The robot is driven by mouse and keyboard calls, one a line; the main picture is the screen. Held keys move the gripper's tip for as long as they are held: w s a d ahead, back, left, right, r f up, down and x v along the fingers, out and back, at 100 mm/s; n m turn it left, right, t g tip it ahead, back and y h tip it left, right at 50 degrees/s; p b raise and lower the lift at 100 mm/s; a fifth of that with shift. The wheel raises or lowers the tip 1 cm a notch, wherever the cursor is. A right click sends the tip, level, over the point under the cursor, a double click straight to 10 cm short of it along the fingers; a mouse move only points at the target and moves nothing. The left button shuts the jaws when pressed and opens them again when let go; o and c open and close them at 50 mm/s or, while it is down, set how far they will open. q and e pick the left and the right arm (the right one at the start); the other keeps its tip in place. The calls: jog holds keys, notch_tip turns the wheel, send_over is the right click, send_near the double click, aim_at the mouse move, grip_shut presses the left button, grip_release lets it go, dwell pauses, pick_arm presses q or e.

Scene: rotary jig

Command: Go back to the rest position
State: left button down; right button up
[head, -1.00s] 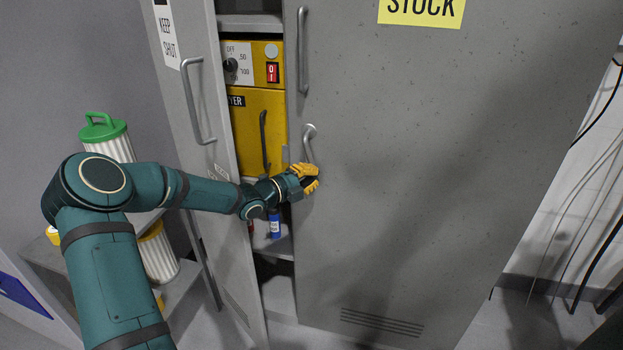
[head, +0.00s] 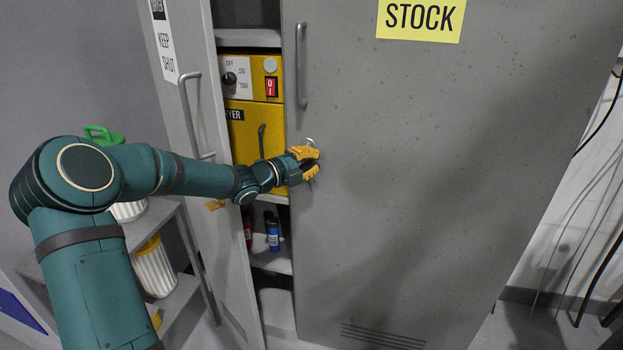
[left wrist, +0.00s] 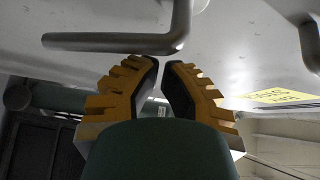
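My left gripper (head: 316,164), with yellow ridged fingers, is at the grey cabinet door (head: 420,200), just below and partly over a small lever handle (head: 310,141). In the left wrist view the fingers (left wrist: 161,64) are a little apart with nothing seen between them. There the lever handle (left wrist: 110,43) lies across just beyond the fingertips; I cannot tell whether they touch. My left arm reaches in from the left, elbow bent. My right gripper is not in view.
The left cabinet door (head: 208,190) stands open, showing a yellow dryer (head: 245,140) and a blue bottle (head: 272,236) inside. A shelf unit (head: 180,295) with a white ribbed container (head: 153,268) stands at left, near my arm. Cables (head: 600,215) hang at right.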

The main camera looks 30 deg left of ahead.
pick_arm(q)
jog(key=s+d+f+n+g, duration=0.3)
jog(key=d+f+n, duration=0.4)
jog(key=d+f, duration=0.3)
jog(key=s+d+f+n+g, duration=0.25)
jog(key=d+f+n, duration=0.45)
jog(key=f, duration=0.4)
jog(key=s+d+f+n+g+y, duration=0.1)
jog(key=s+d+f+n+g, duration=0.3)
jog(key=s+f, duration=0.4)
jog(key=s+d+f+n+g+y, duration=0.1)
jog(key=s+d+f+n+g, duration=0.4)
jog(key=s, duration=1)
notch_tip(320, 180, down, 4)
jog(key=shift+s+d+r+n, duration=0.25)
jog(key=shift+s+d+n, duration=0.05)
jog(key=shift+d, duration=0.8)
jog(key=shift+w, duration=0.15)
